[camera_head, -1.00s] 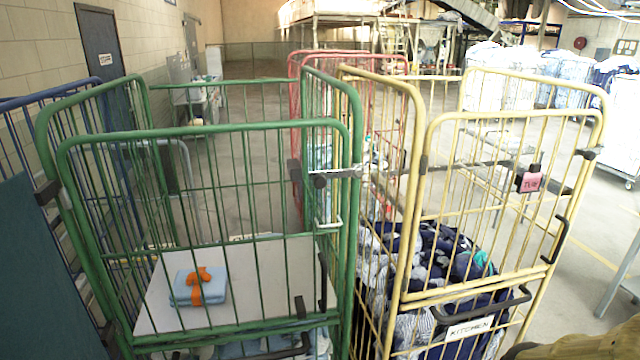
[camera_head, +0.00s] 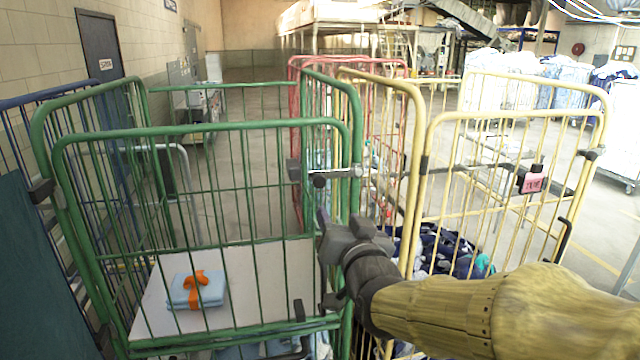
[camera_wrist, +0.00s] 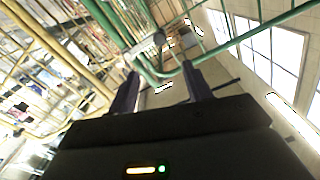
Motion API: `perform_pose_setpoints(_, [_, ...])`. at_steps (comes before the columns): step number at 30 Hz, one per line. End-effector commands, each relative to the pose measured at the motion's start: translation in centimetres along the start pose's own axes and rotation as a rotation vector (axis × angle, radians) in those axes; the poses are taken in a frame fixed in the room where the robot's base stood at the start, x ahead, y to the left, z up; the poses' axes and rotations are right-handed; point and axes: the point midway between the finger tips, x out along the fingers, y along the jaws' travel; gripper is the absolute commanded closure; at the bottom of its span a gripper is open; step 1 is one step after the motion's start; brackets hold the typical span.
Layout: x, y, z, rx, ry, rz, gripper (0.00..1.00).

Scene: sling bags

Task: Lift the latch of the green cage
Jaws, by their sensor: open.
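The green cage (camera_head: 205,128) stands left of centre, its front gate facing me. Its latch (camera_head: 318,180), a dark knob with a pale metal bar, sits at the gate's upper right post. My gripper (camera_head: 322,218) is in front of that post, a little below the latch and apart from it. In the wrist view the two dark fingers of my gripper (camera_wrist: 160,82) are spread with nothing between them. A dark knob (camera_wrist: 158,38) on green bars shows beyond them; it looks like the latch. My gripper hides part of the cage's right post.
A yellow cage (camera_head: 515,115) with dark laundry stands close on the right, partly behind my arm. A red cage (camera_head: 350,58) is behind, and a blue one (camera_head: 40,100) at the left. A folded blue cloth (camera_head: 198,290) lies on the green cage's white shelf.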

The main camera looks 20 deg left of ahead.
Motion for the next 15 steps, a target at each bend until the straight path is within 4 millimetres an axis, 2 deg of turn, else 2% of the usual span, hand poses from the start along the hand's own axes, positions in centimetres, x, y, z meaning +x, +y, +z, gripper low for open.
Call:
perform_pose_setpoints(8, [1.0,0.0,-0.1,-0.001,-0.004,0.002,0.5])
perform_pose_setpoints(15, [4.0,0.0,-0.2,-0.001,-0.004,0.002,0.5])
